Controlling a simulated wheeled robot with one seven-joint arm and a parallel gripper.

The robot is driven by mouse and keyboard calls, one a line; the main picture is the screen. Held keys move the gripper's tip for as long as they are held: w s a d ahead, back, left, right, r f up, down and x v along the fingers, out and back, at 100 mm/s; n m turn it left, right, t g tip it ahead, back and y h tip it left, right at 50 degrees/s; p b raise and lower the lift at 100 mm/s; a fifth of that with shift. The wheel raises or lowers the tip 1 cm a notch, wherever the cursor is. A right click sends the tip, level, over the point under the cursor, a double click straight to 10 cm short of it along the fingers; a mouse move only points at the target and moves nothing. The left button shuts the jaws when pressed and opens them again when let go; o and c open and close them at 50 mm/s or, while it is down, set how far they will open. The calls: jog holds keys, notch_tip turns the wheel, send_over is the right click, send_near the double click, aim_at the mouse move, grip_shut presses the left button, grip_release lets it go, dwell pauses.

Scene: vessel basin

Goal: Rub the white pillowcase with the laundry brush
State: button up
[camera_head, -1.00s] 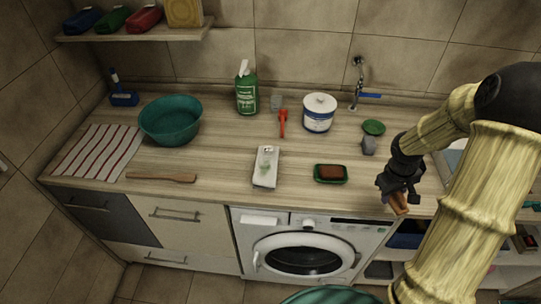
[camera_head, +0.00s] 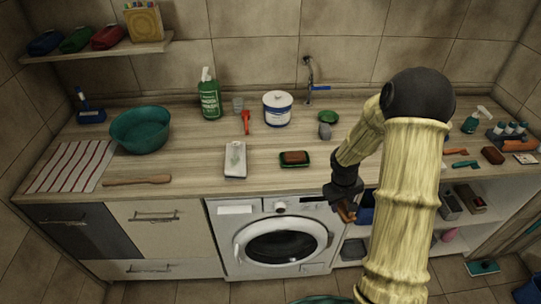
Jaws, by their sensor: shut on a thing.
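The white pillowcase (camera_head: 235,168) appears to be the folded white cloth with a small green mark, lying flat on the wooden counter. My gripper (camera_head: 346,204) is in front of the counter's front edge, right of the washing machine door and well right of the pillowcase. It is shut on a small brown wooden thing (camera_head: 347,214), apparently the laundry brush. Only a part of it shows below the dark fingers, and its bristles cannot be made out. The brush and the pillowcase are apart.
A brown soap bar in a green dish (camera_head: 295,159) lies between pillowcase and gripper. A wooden stick (camera_head: 137,180), striped cloth (camera_head: 72,166) and teal basin (camera_head: 141,130) are left. A white tub (camera_head: 278,110) and green bottle (camera_head: 209,97) stand behind. Shelves open below right.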

jog(key=a+f+m, duration=0.3)
jog(key=a+f, duration=0.5)
jog(key=f, duration=0.3)
jog(key=shift+s+a+f+g, duration=0.15)
jog(key=shift+s+a+g, duration=0.15)
jog(key=shift+s, duration=0.05)
